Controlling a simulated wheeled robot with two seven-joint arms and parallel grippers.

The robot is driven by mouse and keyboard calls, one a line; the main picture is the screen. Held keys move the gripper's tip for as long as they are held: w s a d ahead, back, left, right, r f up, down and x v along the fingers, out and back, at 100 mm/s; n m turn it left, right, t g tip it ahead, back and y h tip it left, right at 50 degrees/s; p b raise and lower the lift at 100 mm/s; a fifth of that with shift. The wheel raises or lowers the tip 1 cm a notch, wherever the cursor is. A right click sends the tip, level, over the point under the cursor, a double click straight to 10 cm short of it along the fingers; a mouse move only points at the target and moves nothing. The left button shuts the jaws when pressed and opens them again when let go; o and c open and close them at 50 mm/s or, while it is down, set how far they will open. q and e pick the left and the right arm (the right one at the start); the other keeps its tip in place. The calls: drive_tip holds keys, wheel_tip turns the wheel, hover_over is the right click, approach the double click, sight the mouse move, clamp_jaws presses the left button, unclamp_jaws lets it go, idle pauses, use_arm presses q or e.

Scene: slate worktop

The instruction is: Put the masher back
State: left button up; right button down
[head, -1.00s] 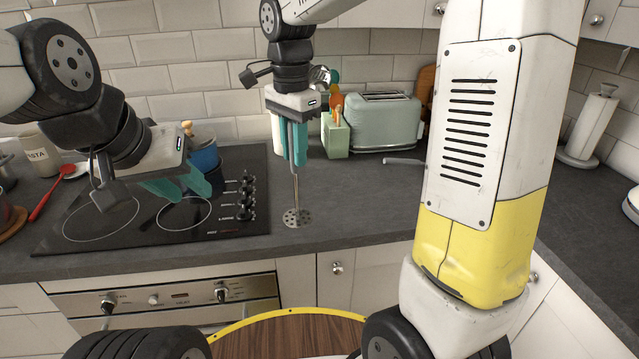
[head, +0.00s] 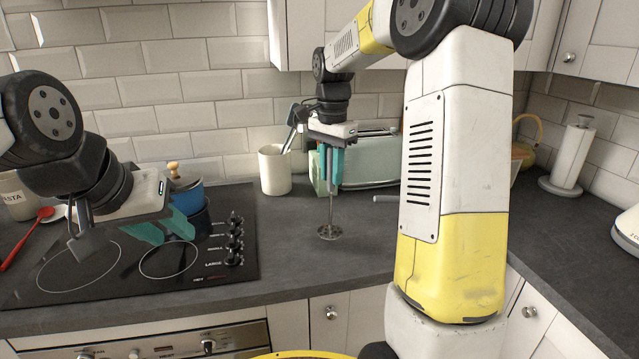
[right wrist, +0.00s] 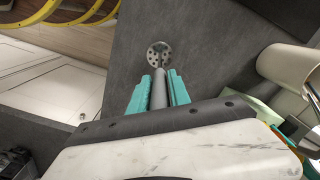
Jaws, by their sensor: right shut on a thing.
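My right gripper (head: 331,170) is shut on the masher (head: 330,205), which hangs upright with its round perforated plate (head: 329,233) at the bottom, low over the worktop. I cannot tell whether the plate touches the worktop. In the right wrist view the teal fingers (right wrist: 159,90) close around the grey handle, and the plate (right wrist: 159,53) shows beyond them. A cream crock (head: 274,171) stands behind and left of the masher; it also shows in the right wrist view (right wrist: 287,68). My left gripper (head: 168,232) is open and empty above the hob.
The black hob (head: 100,278) with knobs and a blue pot (head: 187,196) is at left. A paper towel holder (head: 570,158) is at right.

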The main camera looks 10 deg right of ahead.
sight(331, 184)
drive_tip(key=shift+f, duration=1.75)
drive_tip(key=c, duration=1.2)
unclamp_jaws()
drive_tip(key=shift+f, duration=0.1)
